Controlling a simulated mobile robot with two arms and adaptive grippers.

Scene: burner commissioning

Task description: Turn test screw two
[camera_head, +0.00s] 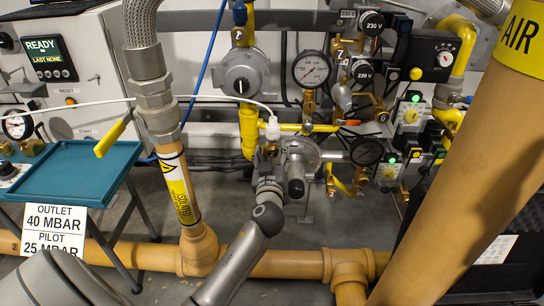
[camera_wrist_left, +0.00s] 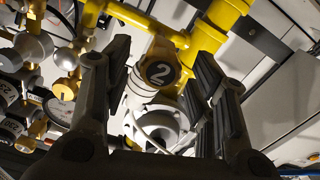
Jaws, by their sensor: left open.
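A dark hexagonal tag marked 2 (camera_wrist_left: 160,72) sits on a yellow fitting in the left wrist view, between my left gripper's fingers as seen there. My left gripper (camera_wrist_left: 162,62) is open, one dark finger on each side of the tag, with visible gaps to it. In the head view my left arm rises from the bottom, and its gripper (camera_head: 271,162) is small among the grey valve parts below a white hose fitting (camera_head: 273,128). The fingers and the screw itself are hard to make out there. My right gripper is not in view.
A pressure gauge (camera_head: 311,69), a grey regulator (camera_head: 242,73) and yellow pipes crowd around the gripper. A thick AIR pipe (camera_head: 443,175) stands at right. A sleeved vertical pipe (camera_head: 177,180) and a teal tray (camera_head: 75,172) are left. A white hose (camera_head: 215,97) crosses to the fitting.

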